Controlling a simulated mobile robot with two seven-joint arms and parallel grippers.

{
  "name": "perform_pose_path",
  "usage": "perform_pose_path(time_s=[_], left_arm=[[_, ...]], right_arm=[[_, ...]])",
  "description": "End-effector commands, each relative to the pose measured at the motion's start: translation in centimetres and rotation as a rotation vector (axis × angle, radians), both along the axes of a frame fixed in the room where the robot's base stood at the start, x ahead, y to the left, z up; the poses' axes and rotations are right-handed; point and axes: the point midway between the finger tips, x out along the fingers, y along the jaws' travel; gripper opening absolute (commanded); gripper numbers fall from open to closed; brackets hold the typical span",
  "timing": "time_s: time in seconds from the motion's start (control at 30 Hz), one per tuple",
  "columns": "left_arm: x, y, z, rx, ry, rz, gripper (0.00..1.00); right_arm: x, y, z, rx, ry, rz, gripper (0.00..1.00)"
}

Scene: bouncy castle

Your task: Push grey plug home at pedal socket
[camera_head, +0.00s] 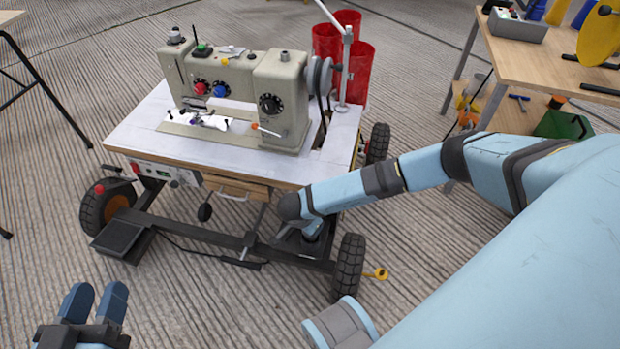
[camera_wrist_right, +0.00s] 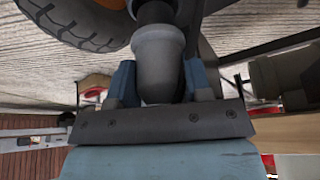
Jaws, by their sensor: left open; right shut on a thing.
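The grey plug (camera_wrist_right: 158,62) is between the two blue fingers of my right gripper (camera_wrist_right: 160,72) in the right wrist view. The gripper is shut on it. The plug's far end meets a dark round part (camera_wrist_right: 155,12), perhaps the pedal socket; how deep it sits I cannot tell. In the head view my right gripper (camera_head: 313,231) is low at the cart's front frame, near the right front wheel, and my arm hides the plug. A black foot pedal (camera_head: 121,237) is at the cart's left front. My left gripper (camera_head: 96,300) is open and empty at bottom left.
The wheeled cart's white top (camera_head: 140,127) carries a sewing machine (camera_head: 285,95). A black tyre (camera_head: 348,268) stands close to my right gripper, also in the wrist view (camera_wrist_right: 75,22). A cable (camera_head: 190,249) runs along the floor. A wooden bench (camera_head: 530,65) is at right.

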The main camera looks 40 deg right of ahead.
Motion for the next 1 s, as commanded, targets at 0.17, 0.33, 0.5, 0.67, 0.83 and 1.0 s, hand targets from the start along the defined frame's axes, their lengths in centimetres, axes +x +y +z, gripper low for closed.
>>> perform_pose_path(time_s=[0.17,0.33,0.5,0.67,0.83,1.0], left_arm=[[0.0,0.0,0.1,0.000,0.000,0.000,0.43],[0.0,0.0,0.1,0.000,-0.001,0.001,0.43],[0.0,0.0,-0.1,0.000,-0.001,0.001,0.43],[0.0,0.0,-0.4,0.000,-0.001,0.001,0.43],[0.0,0.0,-0.6,-0.001,-0.001,0.000,0.43],[0.0,0.0,-0.8,-0.001,-0.001,0.000,0.43]], right_arm=[[0.0,0.0,0.0,0.000,0.000,0.000,0.19],[0.0,0.0,0.0,0.000,0.000,0.000,0.19],[0.0,0.0,-0.2,0.000,0.000,0.000,0.19],[0.0,0.0,-0.6,0.000,0.000,0.000,0.19],[0.0,0.0,-1.1,-0.001,-0.001,-0.001,0.19],[0.0,0.0,-1.4,-0.001,-0.001,-0.001,0.19]])
